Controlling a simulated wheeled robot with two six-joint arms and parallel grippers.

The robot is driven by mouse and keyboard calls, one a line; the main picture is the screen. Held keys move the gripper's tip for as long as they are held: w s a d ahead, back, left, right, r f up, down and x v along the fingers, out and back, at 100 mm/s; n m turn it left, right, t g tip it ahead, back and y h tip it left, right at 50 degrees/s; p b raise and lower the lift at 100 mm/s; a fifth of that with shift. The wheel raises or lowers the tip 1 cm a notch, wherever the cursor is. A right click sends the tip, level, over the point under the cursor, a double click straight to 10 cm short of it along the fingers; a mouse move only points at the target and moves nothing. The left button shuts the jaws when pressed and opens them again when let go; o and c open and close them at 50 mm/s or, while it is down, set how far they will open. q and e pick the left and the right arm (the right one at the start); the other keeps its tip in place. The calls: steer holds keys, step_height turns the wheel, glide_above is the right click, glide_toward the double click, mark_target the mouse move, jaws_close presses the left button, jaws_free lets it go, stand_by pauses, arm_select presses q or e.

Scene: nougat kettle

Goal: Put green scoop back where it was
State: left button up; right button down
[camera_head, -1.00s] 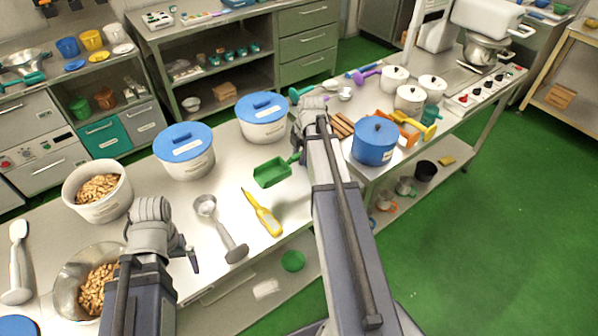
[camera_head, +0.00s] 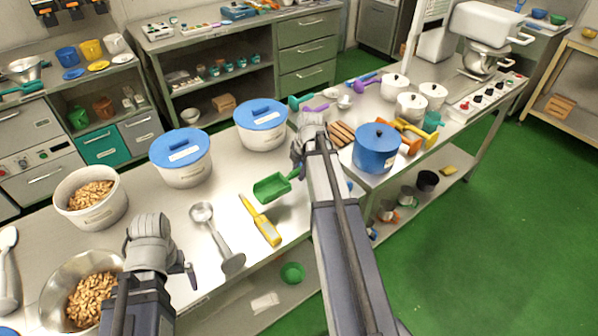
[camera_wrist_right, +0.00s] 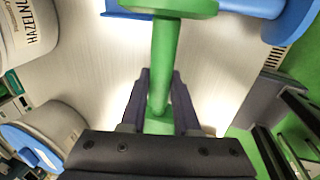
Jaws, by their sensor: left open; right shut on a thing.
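The green scoop (camera_head: 271,188) is at the middle of the counter in the head view, its bowl to the left of my right gripper (camera_head: 297,172). The right gripper is shut on its handle; in the right wrist view the green handle (camera_wrist_right: 162,60) runs between the dark fingers (camera_wrist_right: 157,112), with a wide green end at the top edge. I cannot tell whether the bowl touches the counter. My left gripper (camera_head: 186,268) is open and empty over the front of the counter, partly hidden by its own wrist.
Blue-lidded tubs (camera_head: 181,164) (camera_head: 249,136) stand behind. A yellow thermometer-like tool (camera_head: 261,220) and a metal scoop (camera_head: 218,238) lie in front. A blue pot (camera_head: 375,153) stands right of my right arm. Nut-filled containers (camera_head: 112,213) (camera_head: 112,262) stand at left.

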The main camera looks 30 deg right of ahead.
arm_select(q)
steer(key=shift+f+b, duration=0.35)
steer(key=shift+f, duration=0.15)
arm_select(e)
steer(key=shift+f, duration=0.5)
steer(key=c, duration=0.6)
jaws_free()
steer(key=shift+c, duration=0.2)
arm_select(q)
steer(key=shift+r, duration=0.15)
arm_select(e)
steer(key=shift+r, duration=0.15)
arm_select(q)
steer(key=shift+r+p, duration=0.45)
steer(key=shift+p, duration=0.15)
arm_select(e)
steer(key=shift+r, duration=0.45)
arm_select(q)
step_height(320, 180, up, 12)
steer(key=p, duration=1.1)
steer(key=shift+p, duration=0.4)
arm_select(e)
steer(key=v, duration=1.2)
arm_select(q)
steer(key=shift+f, duration=0.1)
